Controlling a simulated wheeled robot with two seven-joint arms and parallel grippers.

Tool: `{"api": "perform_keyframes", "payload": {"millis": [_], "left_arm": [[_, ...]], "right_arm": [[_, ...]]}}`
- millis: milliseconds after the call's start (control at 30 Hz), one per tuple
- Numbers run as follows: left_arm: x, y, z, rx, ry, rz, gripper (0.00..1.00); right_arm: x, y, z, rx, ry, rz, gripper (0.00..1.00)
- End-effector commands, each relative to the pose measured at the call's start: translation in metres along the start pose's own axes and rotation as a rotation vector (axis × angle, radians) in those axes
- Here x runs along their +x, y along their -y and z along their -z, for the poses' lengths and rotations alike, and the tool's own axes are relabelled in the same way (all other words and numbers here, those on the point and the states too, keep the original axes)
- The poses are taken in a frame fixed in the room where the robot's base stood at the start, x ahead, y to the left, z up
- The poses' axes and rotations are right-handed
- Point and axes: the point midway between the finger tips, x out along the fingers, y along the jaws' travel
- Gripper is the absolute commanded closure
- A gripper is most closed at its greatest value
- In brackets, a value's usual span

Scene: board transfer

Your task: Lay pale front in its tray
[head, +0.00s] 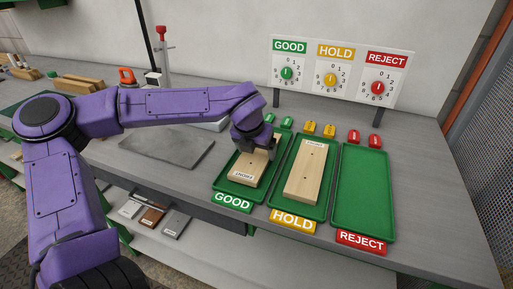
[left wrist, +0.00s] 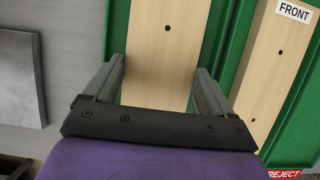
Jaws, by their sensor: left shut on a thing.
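A pale wooden board (head: 257,168) with a white label at its near end is over the GOOD tray (head: 222,184), within its outline. I cannot tell if it rests on the tray floor. My left gripper (head: 266,150) is shut on this board near its far end and hides part of it. In the left wrist view the board (left wrist: 165,65) runs between my two fingers (left wrist: 160,85). A second pale board (head: 306,176), with a FRONT label at its far end, lies in the HOLD tray (head: 272,199). It also shows in the left wrist view (left wrist: 271,75). My right gripper is out of view.
The REJECT tray (head: 364,195) is empty. Small green, yellow and red tags (head: 309,127) lie behind the trays. A panel with three dials (head: 338,75) stands at the back. A grey slab (head: 166,148) lies left of the trays.

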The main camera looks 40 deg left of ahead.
Motion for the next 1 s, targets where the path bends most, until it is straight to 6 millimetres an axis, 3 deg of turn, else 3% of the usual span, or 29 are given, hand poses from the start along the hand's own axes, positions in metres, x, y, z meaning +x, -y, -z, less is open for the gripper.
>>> {"api": "perform_keyframes", "payload": {"millis": [700, 733, 767, 1000], "left_arm": [[0.0044, 0.0002, 0.0018, 0.001, 0.001, 0.001, 0.58], [0.0041, 0.0002, 0.0016, 0.001, 0.001, 0.001, 0.09], [0.004, 0.0002, 0.0016, 0.001, 0.001, 0.001, 0.0], [0.0033, 0.0001, 0.0018, 0.0, 0.0, 0.0, 0.0]], "right_arm": [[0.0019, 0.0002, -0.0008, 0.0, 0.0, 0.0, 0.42], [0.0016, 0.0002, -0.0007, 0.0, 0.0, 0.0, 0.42], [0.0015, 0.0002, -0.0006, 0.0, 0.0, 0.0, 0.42], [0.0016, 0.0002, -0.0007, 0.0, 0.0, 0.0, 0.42]]}}
